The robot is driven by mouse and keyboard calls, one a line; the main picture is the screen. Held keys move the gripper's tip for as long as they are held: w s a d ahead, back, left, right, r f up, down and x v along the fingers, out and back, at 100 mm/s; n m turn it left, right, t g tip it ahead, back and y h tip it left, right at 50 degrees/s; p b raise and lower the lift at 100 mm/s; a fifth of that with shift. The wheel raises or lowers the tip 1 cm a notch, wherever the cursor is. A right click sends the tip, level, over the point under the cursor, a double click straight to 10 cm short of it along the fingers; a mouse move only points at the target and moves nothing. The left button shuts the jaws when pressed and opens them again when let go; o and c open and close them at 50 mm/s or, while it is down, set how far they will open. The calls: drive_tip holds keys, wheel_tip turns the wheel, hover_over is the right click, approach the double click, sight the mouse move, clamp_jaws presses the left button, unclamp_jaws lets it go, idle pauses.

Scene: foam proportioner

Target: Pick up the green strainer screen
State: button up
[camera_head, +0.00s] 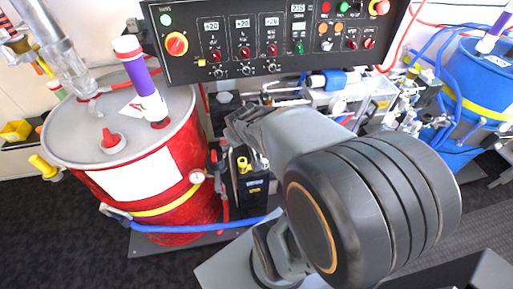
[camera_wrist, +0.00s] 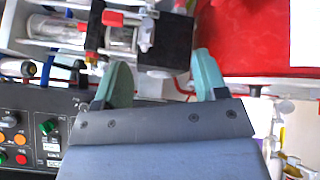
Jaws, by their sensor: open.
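I cannot make out the green strainer screen in either view. My gripper (camera_wrist: 163,60) shows in the wrist view with its two teal fingers spread well apart and nothing held between them. A black block (camera_wrist: 168,42) lies beyond the gap between the fingertips. Left of it is a clear cylinder (camera_wrist: 118,38) with red fittings, mounted on a white frame. In the head view my arm reaches toward the space between the red drum (camera_head: 150,210) and the pump equipment (camera_head: 345,95); the fingers are not clear there.
A black control panel (camera_head: 270,65) hangs above the work area. A black container with yellow labels (camera_head: 251,190) stands beside the red drum. A blue drum (camera_head: 480,80) is at the right. A blue hose (camera_head: 190,227) crosses low in front. Dark floor is open at the lower left.

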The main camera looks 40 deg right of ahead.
drive_tip(key=s+d+f+t+y+b, duration=0.2)
drive_tip(key=d+f+t, duration=0.4)
drive_tip(key=d+f, duration=0.75)
drive_tip(key=shift+t, duration=0.3)
drive_tip(key=shift+s+a+f+x, duration=0.1)
drive_tip(key=shift+a+f+x, duration=0.3)
drive_tip(key=shift+x, duration=1.95)
drive_tip(key=shift+s+a+f+x, duration=0.1)
drive_tip(key=shift+a+x, duration=0.45)
drive_tip(key=shift+x, duration=1.8)
drive_tip(key=shift+s+a+f+x, duration=0.1)
drive_tip(key=shift+a+f+x, duration=0.3)
drive_tip(key=shift+x, duration=1.95)
drive_tip(key=shift+a+r, duration=0.1)
clamp_jaws()
